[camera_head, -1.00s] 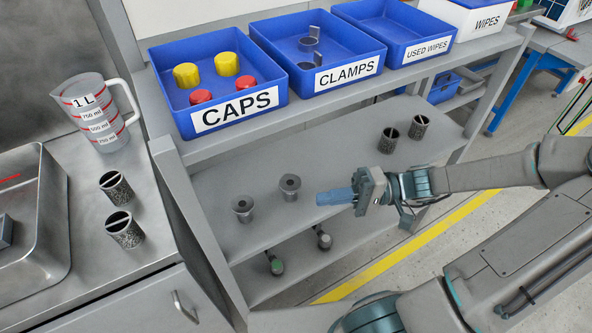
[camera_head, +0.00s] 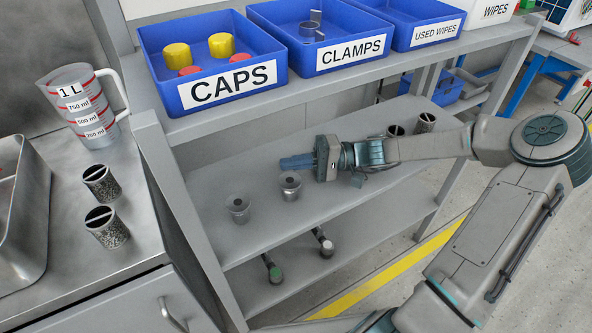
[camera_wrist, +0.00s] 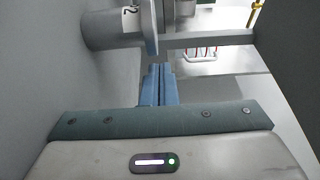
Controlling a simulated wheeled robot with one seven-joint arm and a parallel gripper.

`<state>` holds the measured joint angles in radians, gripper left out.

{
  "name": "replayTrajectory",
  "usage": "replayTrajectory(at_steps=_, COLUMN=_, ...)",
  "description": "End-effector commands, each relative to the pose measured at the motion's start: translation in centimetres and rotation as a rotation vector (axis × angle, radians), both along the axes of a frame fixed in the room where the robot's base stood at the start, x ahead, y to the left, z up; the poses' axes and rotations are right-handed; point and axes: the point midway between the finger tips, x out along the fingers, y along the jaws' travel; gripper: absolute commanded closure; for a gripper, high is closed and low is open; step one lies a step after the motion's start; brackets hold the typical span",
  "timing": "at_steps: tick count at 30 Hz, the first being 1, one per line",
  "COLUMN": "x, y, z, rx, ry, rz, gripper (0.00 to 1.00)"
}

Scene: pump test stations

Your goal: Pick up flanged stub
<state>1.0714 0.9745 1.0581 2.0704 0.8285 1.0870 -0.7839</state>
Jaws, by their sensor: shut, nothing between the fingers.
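Two grey flanged stubs stand upright on the middle shelf, one on the left (camera_head: 238,208) and one to its right (camera_head: 290,186). My gripper (camera_head: 284,163) points left over the shelf, with its blue fingers shut and empty. In the head view the fingertips appear just behind the right stub, apart from it. In the wrist view the shut fingers (camera_wrist: 160,70) point up the picture, and a grey flanged part (camera_wrist: 112,30) with a label reading 2 lies just beyond them to the left. I cannot tell which stub that is.
Blue bins for caps (camera_head: 212,105), clamps (camera_head: 322,62) and used wipes (camera_head: 425,32) sit on the shelf above. Two dark cylinders stand behind my arm, one at the right (camera_head: 426,122). Valve-like parts (camera_head: 323,243) lie on the lower shelf. A jug (camera_head: 85,105) stands left.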

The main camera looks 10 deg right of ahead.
Motion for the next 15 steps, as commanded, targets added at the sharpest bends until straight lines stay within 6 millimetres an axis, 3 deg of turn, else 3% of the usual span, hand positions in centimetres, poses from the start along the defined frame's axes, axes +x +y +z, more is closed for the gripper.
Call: replayTrajectory(at_steps=15, x=-0.96, y=-0.43, z=0.22, rx=-0.001, ry=-0.001, rz=-0.001, gripper=1.0)
